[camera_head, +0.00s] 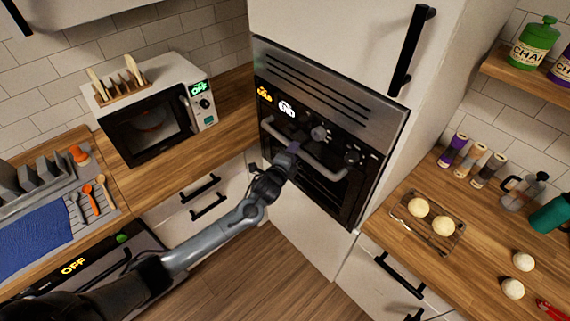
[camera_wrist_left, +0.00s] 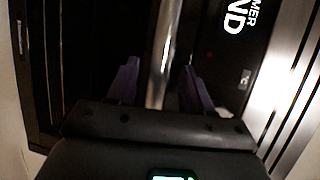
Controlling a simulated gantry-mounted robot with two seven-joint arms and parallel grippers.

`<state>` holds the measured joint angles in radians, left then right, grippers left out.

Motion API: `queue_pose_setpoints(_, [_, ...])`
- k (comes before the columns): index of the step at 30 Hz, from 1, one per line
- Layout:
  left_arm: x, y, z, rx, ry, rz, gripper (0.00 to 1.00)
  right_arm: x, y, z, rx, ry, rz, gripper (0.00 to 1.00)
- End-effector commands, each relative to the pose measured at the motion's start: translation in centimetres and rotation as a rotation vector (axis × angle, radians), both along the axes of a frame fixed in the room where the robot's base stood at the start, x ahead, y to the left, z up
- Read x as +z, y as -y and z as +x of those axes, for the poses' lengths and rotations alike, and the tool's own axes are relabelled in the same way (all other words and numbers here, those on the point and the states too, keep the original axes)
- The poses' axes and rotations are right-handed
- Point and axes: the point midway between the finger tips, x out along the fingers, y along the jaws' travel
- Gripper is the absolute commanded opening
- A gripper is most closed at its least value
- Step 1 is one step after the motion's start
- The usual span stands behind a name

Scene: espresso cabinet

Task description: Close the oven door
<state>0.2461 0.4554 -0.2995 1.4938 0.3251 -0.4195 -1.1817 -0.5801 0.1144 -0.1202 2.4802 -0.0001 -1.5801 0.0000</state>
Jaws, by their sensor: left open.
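The built-in oven (camera_head: 325,130) stands in a tall white cabinet in the middle of the head view. Its door (camera_head: 318,187) appears upright and flush or nearly flush with the front; I cannot tell if a small gap is left. The silver bar handle (camera_head: 325,167) runs across the top of the door. My left gripper (camera_head: 293,149) is at this handle. In the left wrist view its two purple fingers (camera_wrist_left: 158,88) are apart, with the handle (camera_wrist_left: 163,55) between them. I cannot tell whether they touch it. My right gripper is out of view.
A microwave (camera_head: 155,112) stands on the left counter. A dishwasher (camera_head: 90,262) with a dark front is below it at the lower left. The floor (camera_head: 262,270) before the oven is clear.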

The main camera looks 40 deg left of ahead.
Motion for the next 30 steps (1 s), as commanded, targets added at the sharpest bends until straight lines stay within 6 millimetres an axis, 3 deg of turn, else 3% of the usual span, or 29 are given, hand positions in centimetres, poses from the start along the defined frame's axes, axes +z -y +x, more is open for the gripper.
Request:
queue_pose_setpoints(6, [0.5, 0.9, -3.6, -0.002, -0.002, 0.001, 0.51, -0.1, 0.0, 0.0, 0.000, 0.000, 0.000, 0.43])
queue_pose_setpoints(12, [1.0, 1.5, -5.9, -0.001, -0.002, 0.001, 0.51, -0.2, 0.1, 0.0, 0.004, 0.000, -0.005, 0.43])
queue_pose_setpoints(30, [1.3, 1.7, -6.9, 0.000, -0.001, 0.000, 0.51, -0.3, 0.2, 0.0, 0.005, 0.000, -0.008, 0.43])
